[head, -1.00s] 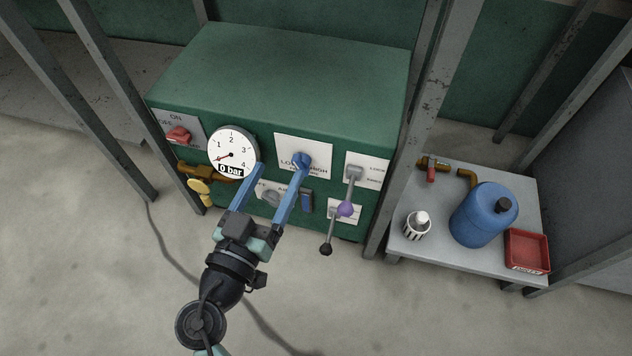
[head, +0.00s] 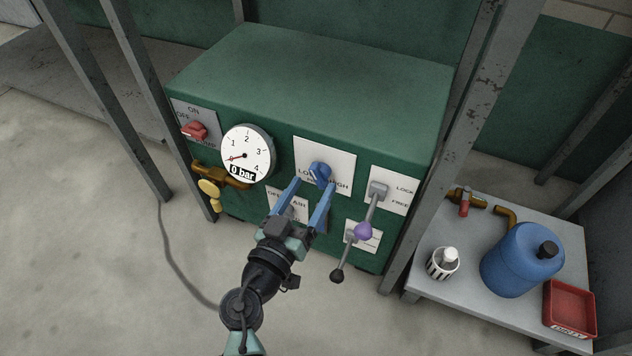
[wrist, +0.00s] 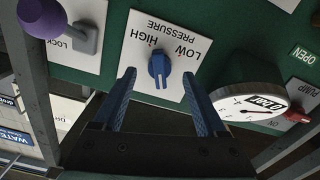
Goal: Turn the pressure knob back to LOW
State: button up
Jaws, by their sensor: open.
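The blue pressure knob (head: 319,173) sits on a white plate marked LOW on the left and HIGH on the right in the head view. In the wrist view the plate is upside down and the knob (wrist: 159,66) has its narrow end toward the bottom of the picture; I cannot tell which label it is set to. My gripper (head: 314,186) is open, its two blue fingers pointing at the plate, one on each side of the knob. In the wrist view the knob lies between the fingertips, with clear gaps; no contact shows.
The gauge (head: 246,155) reads 0 bar. A red switch (head: 194,130) and brass valve (head: 209,186) are at left. A grey lever with a purple knob (head: 363,231) stands close to the right. A side table holds a blue jug (head: 520,262) and red tray (head: 570,308).

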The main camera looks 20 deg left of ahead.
aim_at(317, 180)
jog(key=shift+w, duration=1.5)
grip_shut()
